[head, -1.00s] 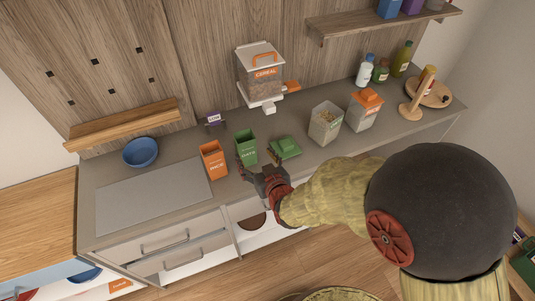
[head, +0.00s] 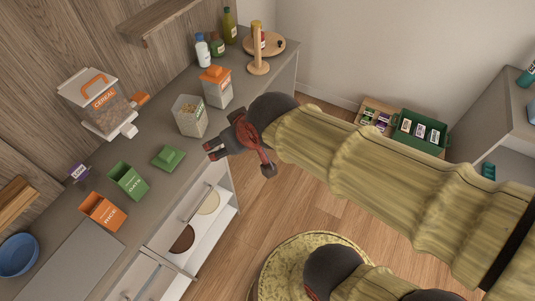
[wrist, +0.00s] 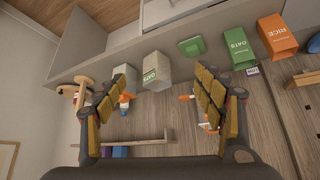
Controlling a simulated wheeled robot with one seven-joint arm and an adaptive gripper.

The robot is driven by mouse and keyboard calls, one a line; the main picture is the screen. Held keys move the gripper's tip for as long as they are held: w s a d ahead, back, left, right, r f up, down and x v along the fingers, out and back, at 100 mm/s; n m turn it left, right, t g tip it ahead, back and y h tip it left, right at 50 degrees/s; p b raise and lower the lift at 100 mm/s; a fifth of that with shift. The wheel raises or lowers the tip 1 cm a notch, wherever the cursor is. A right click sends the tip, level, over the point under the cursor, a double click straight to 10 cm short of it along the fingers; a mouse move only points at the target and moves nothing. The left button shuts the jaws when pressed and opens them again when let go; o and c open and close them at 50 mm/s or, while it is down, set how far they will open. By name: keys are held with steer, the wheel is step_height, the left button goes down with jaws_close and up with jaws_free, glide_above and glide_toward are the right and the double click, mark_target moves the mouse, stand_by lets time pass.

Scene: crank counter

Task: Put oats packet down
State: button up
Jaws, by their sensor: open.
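The green oats packet (head: 127,180) stands upright on the grey counter (head: 140,215), beside the orange rice packet (head: 103,211). It also shows in the wrist view (wrist: 237,46). My gripper (head: 208,151) is open and empty, to the right of the packet and clear of it, near the counter's front edge. In the wrist view its two fingers (wrist: 163,80) are spread wide, with nothing held between them. The oats canister (head: 190,117), with a green label in the wrist view (wrist: 149,70), stands on the counter beyond my gripper.
A green lid (head: 168,157) lies between packet and canister. A cereal dispenser (head: 100,100) stands behind. An orange-lidded canister (head: 217,88), bottles (head: 203,50) and a wooden stand (head: 258,50) are farther right. An open drawer (head: 205,205) juts out below the counter.

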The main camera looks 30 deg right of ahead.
steer(key=s+d+r+m+g+h, duration=0.1)
steer(key=s+d, duration=0.4)
steer(key=s, duration=0.5)
steer(key=shift+r+g, duration=0.4)
steer(key=shift+r, duration=0.15)
steer(key=shift+f, duration=0.1)
step_height(320, 180, down, 2)
steer(key=shift+b, duration=1.15)
